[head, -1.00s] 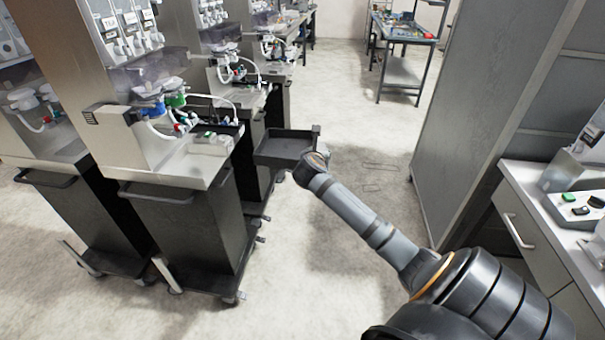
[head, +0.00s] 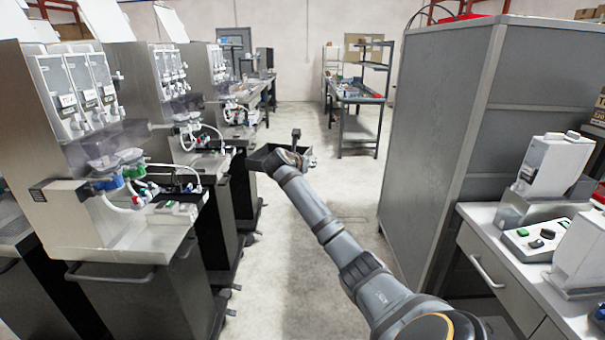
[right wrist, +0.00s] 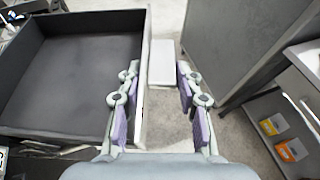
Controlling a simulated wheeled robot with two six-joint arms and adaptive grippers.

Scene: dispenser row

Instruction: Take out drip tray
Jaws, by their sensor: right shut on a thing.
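The drip tray (head: 262,158) is a dark, shallow, open box. In the head view it is out in the aisle beside the dispenser row, partly hidden behind my right arm. In the right wrist view the tray (right wrist: 70,75) fills the left side, and its inside looks empty. My right gripper (right wrist: 160,125) has its fingers on either side of the tray's right wall and is shut on the tray. In the head view the right gripper (head: 304,158) is mostly hidden by its wrist. My left gripper is not in view.
Dispensers (head: 105,225) stand in a row on the left. A tall grey cabinet (head: 440,130) and a white counter (head: 500,240) with devices line the right. A workbench (head: 358,98) stands at the back. The floor (head: 345,185) between is clear.

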